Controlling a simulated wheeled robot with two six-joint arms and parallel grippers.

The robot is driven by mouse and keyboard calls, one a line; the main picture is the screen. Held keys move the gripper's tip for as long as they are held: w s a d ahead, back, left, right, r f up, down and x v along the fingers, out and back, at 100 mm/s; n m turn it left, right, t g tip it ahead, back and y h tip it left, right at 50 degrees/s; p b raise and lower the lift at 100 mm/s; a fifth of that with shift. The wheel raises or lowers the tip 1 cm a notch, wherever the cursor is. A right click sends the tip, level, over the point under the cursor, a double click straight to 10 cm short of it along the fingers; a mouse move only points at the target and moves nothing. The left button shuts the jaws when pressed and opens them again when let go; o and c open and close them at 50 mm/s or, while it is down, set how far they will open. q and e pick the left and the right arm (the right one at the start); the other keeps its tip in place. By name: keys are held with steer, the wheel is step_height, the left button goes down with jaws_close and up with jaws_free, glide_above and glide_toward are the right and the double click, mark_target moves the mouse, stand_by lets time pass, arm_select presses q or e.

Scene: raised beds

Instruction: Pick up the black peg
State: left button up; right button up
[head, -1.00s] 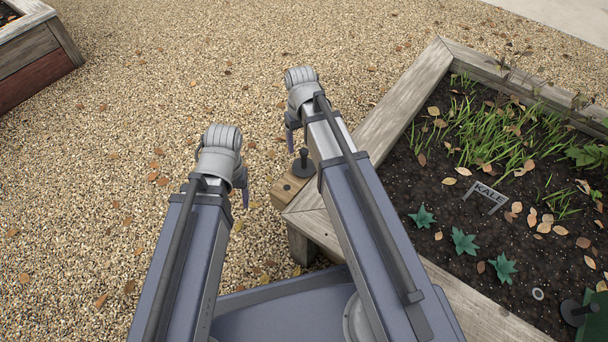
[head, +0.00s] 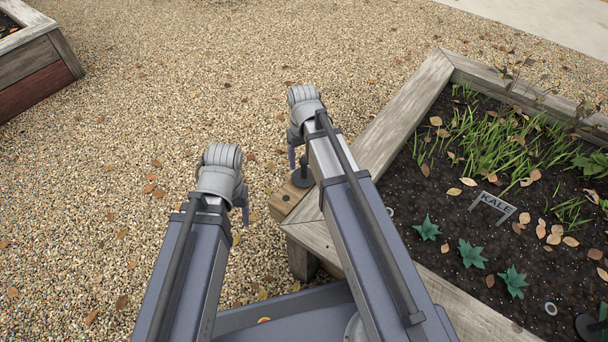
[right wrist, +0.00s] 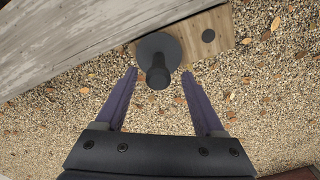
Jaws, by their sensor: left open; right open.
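A dark, near-black peg (head: 303,172) with a wide round base stands on a wooden block (head: 287,193) at the corner of the raised bed. The right wrist view shows the peg's rounded top (right wrist: 158,77) from above. My right gripper (right wrist: 159,74) is open, one finger on either side of the peg, with gaps between the fingers and it. In the head view the right gripper (head: 297,160) is partly hidden by its own arm. My left gripper (head: 239,205) is open and empty above the gravel, left of the block.
The raised bed's wooden rim (head: 399,115) runs beside my right arm. A KALE sign (head: 493,205), green plants and leaves are in its soil. Another dark peg-like piece (head: 590,327) is at the lower right. Open gravel (head: 110,160) lies left.

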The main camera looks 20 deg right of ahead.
mark_target(304, 168)
step_height(304, 168, down, 5)
steer(key=b, duration=0.4)
steer(key=shift+d+r, duration=0.1)
steer(key=shift+d, duration=0.05)
steer(key=shift+r, duration=0.1)
jaws_close()
